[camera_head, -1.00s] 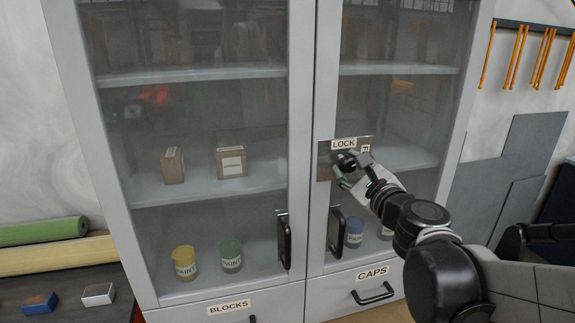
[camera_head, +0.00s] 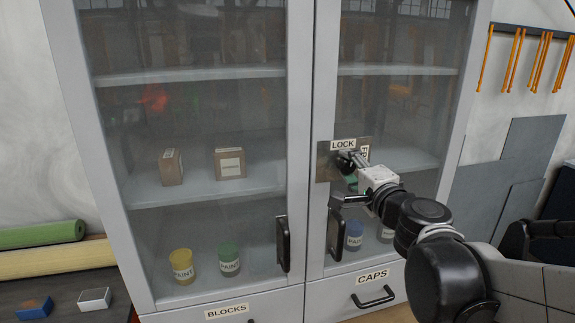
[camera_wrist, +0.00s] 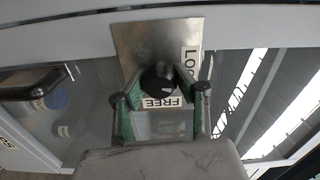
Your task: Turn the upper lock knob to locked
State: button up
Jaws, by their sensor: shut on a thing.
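The lock knob (camera_wrist: 158,84) is black and round, on a metal plate (camera_head: 325,167) fixed to the cabinet's right door. The LOCK label (camera_head: 343,144) is at the plate's top, and the FREE label (camera_head: 364,153) is at its right. In the wrist view, the FREE label (camera_wrist: 162,102) shows just below the knob and the LOCK label (camera_wrist: 190,64) to its upper right. My gripper (camera_wrist: 159,88) has its green-padded fingers on either side of the knob, shut on it. In the head view, my gripper (camera_head: 352,172) partly hides the knob. I cannot tell which way the knob points.
Black door handles (camera_head: 334,236) stand out below the plate, close to my gripper. The CAPS drawer handle (camera_head: 373,296) is lower. Paint cans and boxes are behind the glass. Grey panels (camera_head: 520,150) lean on the wall at the right.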

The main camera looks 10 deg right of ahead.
jog(key=shift+n, duration=1.2)
jog(key=o, duration=1.2)
jog(key=shift+s+d, duration=0.35)
jog(key=shift+s, duration=1.6)
jog(key=shift+s+d, duration=0.3)
jog(key=shift+s, duration=1.7)
jog(key=shift+s+d, duration=0.35)
jog(key=shift+s, duration=1.6)
jog(key=shift+a+f+n, duration=0.1)
jog(key=shift+n, duration=0.2)
